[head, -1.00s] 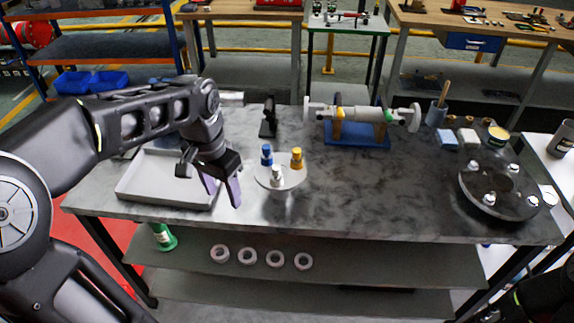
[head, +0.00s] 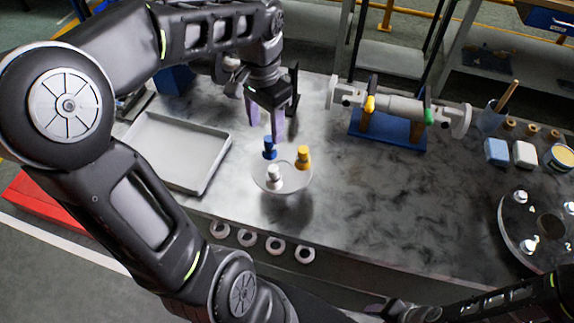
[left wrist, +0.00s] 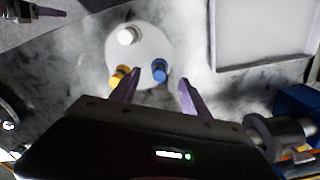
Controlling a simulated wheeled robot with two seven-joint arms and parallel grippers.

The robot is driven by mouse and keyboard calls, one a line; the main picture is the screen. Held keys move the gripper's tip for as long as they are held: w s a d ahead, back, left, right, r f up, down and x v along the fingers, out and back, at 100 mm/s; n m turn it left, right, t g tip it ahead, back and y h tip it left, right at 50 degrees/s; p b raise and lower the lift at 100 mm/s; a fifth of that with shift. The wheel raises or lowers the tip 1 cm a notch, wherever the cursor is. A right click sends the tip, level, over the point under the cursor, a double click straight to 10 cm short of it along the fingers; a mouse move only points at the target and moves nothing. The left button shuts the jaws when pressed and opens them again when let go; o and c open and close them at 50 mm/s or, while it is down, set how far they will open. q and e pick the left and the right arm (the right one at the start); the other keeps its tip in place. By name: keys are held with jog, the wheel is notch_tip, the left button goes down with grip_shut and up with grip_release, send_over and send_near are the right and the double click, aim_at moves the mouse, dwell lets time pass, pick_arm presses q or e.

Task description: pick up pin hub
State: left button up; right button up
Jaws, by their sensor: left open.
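The pin hub is a pale round disc (head: 288,180) with blue, yellow and white pins standing on it, on a raised support on the grey table. I take this disc to be the hub. My left gripper (head: 265,122) is open and empty, fingers pointing down, just behind the hub near the blue pin (head: 269,148). In the left wrist view the disc (left wrist: 140,45) lies beyond the open fingertips (left wrist: 158,82), with the yellow pin near one finger and the blue pin between them. My right gripper (head: 388,308) shows only partly at the bottom edge; its jaws are unclear.
A grey tray (head: 207,183) lies left of the hub. A shaft on a blue cradle (head: 385,130) stands behind right. A dark disc with pins (head: 548,228) is at far right. The table right of the hub is clear.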

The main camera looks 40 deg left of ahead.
aim_at(267, 139)
pick_arm(q)
jog(key=shift+f, duration=1.3)
jog(key=shift+f+p, duration=0.8)
jog(key=shift+f, duration=1.85)
grip_shut()
jog(key=shift+w+r, duration=0.1)
jog(key=shift+r, duration=0.05)
